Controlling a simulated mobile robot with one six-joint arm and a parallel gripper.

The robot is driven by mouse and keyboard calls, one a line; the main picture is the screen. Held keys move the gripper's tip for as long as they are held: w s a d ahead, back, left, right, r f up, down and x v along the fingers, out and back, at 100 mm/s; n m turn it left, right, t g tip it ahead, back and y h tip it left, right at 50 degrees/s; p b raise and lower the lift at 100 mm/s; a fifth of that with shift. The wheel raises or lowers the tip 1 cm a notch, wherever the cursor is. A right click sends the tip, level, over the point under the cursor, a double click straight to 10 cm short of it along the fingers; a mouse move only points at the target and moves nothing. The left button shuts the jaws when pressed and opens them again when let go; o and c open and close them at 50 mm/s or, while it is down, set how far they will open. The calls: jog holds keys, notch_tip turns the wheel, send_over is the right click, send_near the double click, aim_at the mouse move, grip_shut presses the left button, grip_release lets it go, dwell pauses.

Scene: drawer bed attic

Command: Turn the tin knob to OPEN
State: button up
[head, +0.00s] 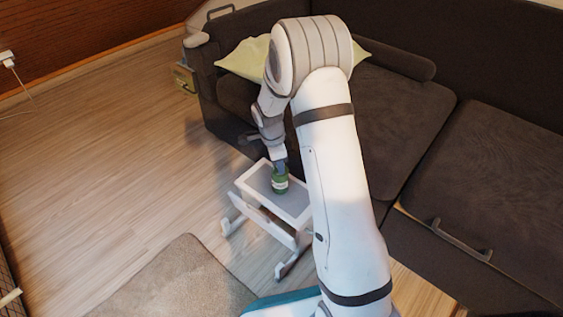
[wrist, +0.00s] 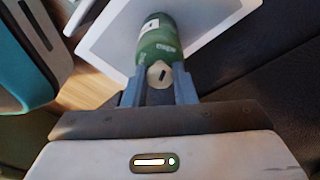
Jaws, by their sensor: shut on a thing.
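The green tin (head: 279,184) stands on a small white-rimmed table (head: 296,219), and a pale band shows on its side. In the wrist view the tin (wrist: 160,42) has a pale knob (wrist: 158,74) with a dark mark at its near end. My gripper (head: 280,164) reaches down to the tin's top. In the wrist view my gripper (wrist: 159,78) has its two blue-grey fingers on either side of the knob, shut on it. The lettering on the tin is too small to read, so I cannot tell which setting the knob points to.
A dark sofa (head: 398,112) with a pale green cushion (head: 243,60) stands close behind the table and to its right. A beige rug (head: 176,281) lies in front. The wooden floor (head: 110,165) to the left is clear.

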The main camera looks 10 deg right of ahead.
jog(key=o, duration=0.9)
jog(key=shift+c, duration=0.2)
jog(key=r+p, duration=0.1)
jog(key=r, duration=0.1)
jog(key=r+p, duration=0.1)
jog(key=r, duration=0.2)
jog(key=a+r+p, duration=0.1)
jog(key=r, duration=0.1)
jog(key=shift+a+r+p, duration=0.1)
jog(key=shift+r+p, duration=0.3)
jog(key=s+d+r+n+p, duration=0.1)
jog(key=s+r+n+p, duration=0.4)
jog(key=r, duration=0.6)
jog(key=s+r+t+p, duration=0.1)
jog(key=s+r+p, duration=0.2)
jog(key=r+p, duration=0.55)
jog(key=s+d+r+n+p, duration=0.1)
jog(key=s+r+n+p, duration=0.3)
jog(key=r, duration=0.8)
jog(key=s+r+n+y+p, duration=0.1)
jog(key=s+r+n+p, duration=0.3)
jog(key=s+r+p, duration=0.4)
jog(key=s+r+n+t+p, duration=0.1)
jog(key=s+r+n+p, duration=0.4)
jog(key=s+r+p, duration=0.3)
notch_tip(320, 180, up, 8)
jog(key=p, duration=0.3)
jog(key=shift+s+t+y, duration=0.25)
jog(key=shift+t+y, duration=0.05)
jog(key=shift+y, duration=0.1)
